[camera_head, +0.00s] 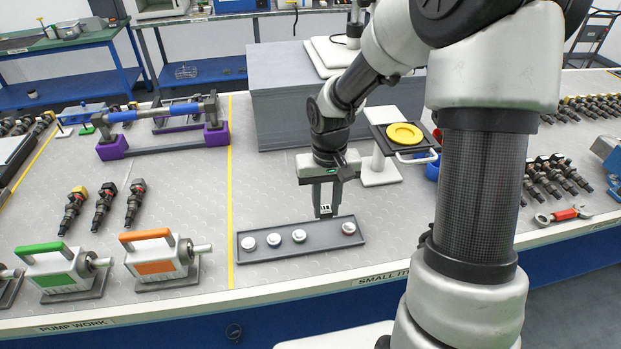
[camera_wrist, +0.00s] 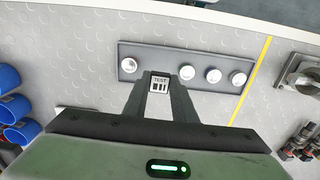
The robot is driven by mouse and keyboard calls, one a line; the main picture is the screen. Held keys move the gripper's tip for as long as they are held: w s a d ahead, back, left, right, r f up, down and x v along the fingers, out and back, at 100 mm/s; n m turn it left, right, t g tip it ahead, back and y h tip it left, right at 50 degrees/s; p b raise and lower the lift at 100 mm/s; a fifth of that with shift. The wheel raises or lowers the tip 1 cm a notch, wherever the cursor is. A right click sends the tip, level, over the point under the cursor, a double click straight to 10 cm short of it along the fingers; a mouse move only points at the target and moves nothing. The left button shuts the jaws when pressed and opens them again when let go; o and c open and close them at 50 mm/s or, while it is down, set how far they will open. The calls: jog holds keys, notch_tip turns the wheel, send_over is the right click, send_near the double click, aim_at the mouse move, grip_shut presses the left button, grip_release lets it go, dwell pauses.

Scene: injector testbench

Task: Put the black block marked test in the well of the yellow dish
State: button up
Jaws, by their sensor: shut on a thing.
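My gripper (camera_head: 325,206) points down over the grey tray and is shut on the test block (camera_head: 325,209). In the wrist view the block (camera_wrist: 160,84) sits between the tips of my gripper (camera_wrist: 161,88), its white label reading TEST above dark bars. In the head view the yellow dish (camera_head: 404,133) lies on a black stand to the right of and behind my gripper. The dish is round with a raised rim and a sunken middle, and I see nothing in it. The dish is not in the wrist view.
The grey tray (camera_head: 253,256) holds several white round pieces; it also shows in the wrist view (camera_wrist: 145,51). A grey box (camera_head: 285,100) stands behind. Orange (camera_head: 157,267) and green (camera_head: 52,271) pumps stand left of a yellow line.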

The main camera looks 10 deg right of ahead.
jog(key=shift+s+a+f, duration=0.15)
jog(key=shift+s, duration=0.2)
jog(key=shift+w+f, duration=0.1)
jog(key=shift+w, duration=0.1)
jog(key=w+d+b, duration=0.6)
jog(key=w+b, duration=0.2)
jog(key=w, duration=0.1)
jog(key=f, duration=0.4)
jog(key=shift+w+d+f, duration=0.25)
jog(key=shift+f, duration=0.1)
jog(key=shift+f+b, duration=0.35)
jog(key=shift+f, duration=1.75)
jog(key=shift+f, duration=0.25)
jog(key=o, duration=1)
jog(key=shift+r, duration=0.1)
